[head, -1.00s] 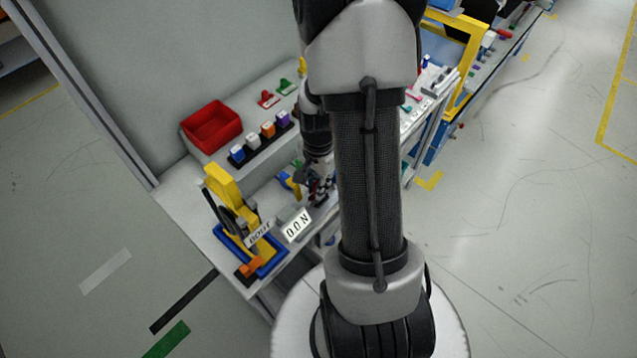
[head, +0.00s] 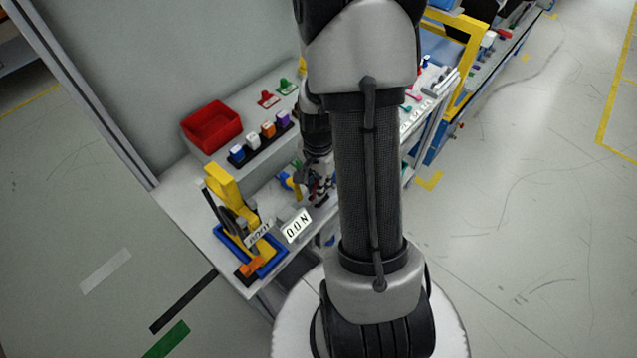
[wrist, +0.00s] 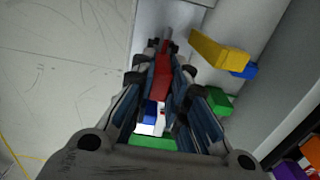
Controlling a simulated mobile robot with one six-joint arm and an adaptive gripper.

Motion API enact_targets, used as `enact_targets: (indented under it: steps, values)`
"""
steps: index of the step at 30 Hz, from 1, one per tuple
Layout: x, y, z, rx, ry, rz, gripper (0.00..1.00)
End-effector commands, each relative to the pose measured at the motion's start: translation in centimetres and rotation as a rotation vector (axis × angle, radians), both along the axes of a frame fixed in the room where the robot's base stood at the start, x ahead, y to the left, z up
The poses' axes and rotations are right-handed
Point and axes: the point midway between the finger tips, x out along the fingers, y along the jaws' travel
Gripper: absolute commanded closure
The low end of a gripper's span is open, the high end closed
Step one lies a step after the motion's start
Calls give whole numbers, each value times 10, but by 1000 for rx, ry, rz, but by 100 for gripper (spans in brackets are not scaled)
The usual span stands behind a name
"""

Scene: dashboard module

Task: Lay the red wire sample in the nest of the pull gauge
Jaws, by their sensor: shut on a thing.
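My gripper (wrist: 163,82) is shut on the red wire sample (wrist: 161,76), which shows as a red strip between the fingers in the wrist view. A thin grey end reaches past the fingertips. In the head view my gripper (head: 320,190) is low over the bench, partly hidden behind my arm. The pull gauge is the grey unit with the "0.0 N" display (head: 296,226), just left of and nearer than my gripper. Its nest cannot be made out clearly; my arm and gripper cover that area.
A yellow press (head: 222,185) with a blue tray (head: 235,250) stands left of the gauge. A red bin (head: 212,127) and a row of coloured blocks (head: 268,130) sit behind on the shelf. A yellow block (wrist: 218,50) and a green one (wrist: 218,102) are right of my fingers.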

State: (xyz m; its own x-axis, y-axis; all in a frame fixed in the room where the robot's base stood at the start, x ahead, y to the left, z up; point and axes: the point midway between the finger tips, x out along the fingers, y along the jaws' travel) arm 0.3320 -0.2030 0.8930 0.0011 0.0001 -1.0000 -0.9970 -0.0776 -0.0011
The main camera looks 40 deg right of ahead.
Motion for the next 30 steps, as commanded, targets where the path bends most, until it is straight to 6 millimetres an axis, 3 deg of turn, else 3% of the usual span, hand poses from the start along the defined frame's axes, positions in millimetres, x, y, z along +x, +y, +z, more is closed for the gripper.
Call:
enact_targets:
  steps: [30]
  values:
    - [0,0,-24,0,0,0,100]
